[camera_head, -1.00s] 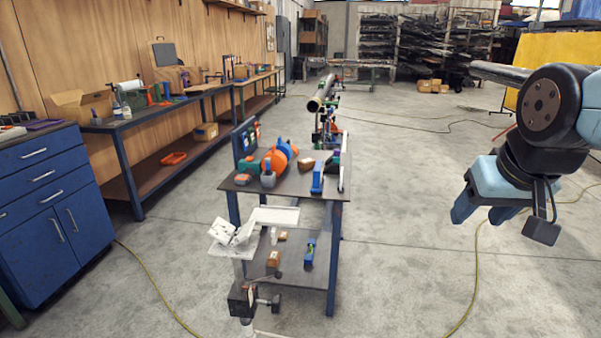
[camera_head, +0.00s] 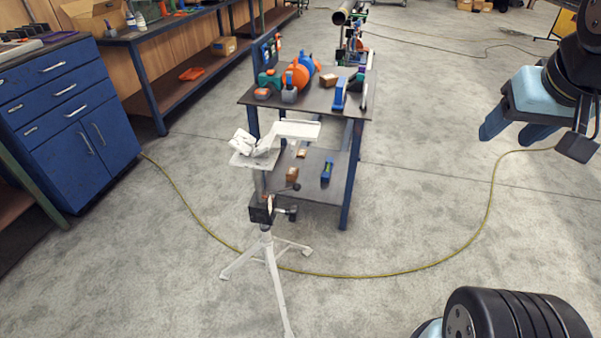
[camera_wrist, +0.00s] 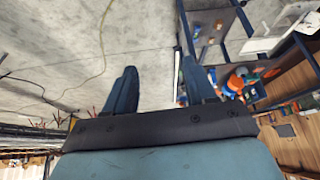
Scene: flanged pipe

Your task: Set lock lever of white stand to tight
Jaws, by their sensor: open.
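The white stand (camera_head: 272,270) stands upright on the floor in front of the small table, with splayed tripod legs. My gripper (camera_head: 508,138) is open and empty at the upper right, well apart from the stand. Its spread fingers also show in the wrist view (camera_wrist: 158,72).
The two-level blue-legged table (camera_head: 245,96) behind holds tools and small boxes. Blue cabinets (camera_head: 85,125) stand left.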

